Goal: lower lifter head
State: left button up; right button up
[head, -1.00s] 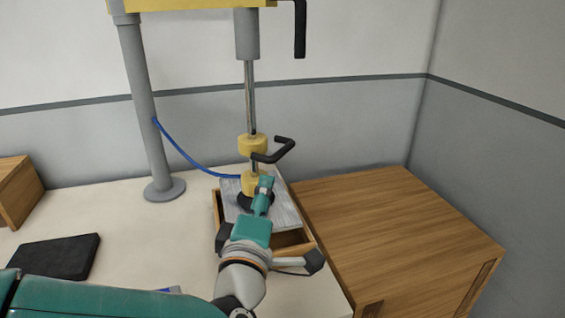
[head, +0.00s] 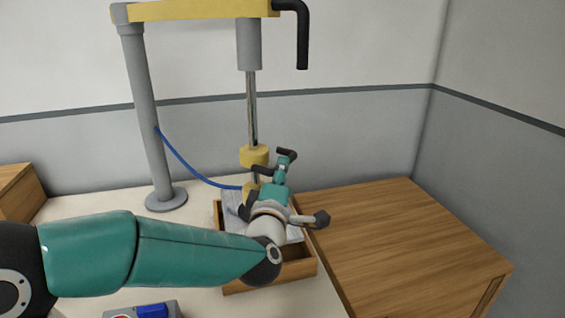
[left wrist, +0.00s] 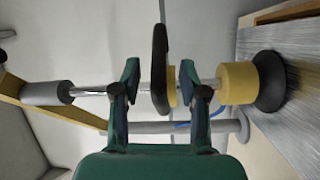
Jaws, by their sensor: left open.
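The lifter head is a yellow block (left wrist: 237,83) with a black suction cup (left wrist: 271,82) at its lower end. In the left wrist view the cup is at or very near the face of a grey slab (left wrist: 285,45); I cannot tell whether they touch. Above the head, a yellow collar (head: 254,155) on the steel rod carries a black handle (left wrist: 160,70). My left gripper (head: 284,166) is open at the handle. In the left wrist view the handle lies between its fingertips (left wrist: 164,88), with gaps either side. My arm partly hides the head and slab in the head view. My right gripper is out of view.
The slab lies in a wooden tray (head: 295,270) on a pale table. A wooden box (head: 400,235) stands close on the right. A grey post (head: 150,130) carries the yellow beam (head: 200,11), and a blue hose (head: 190,168) runs to the lifter.

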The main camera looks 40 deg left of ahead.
pick_arm(q)
jog(key=shift+p+x, duration=0.3)
jog(key=shift+x, duration=1.65)
grip_shut()
jog(key=shift+f, duration=0.1)
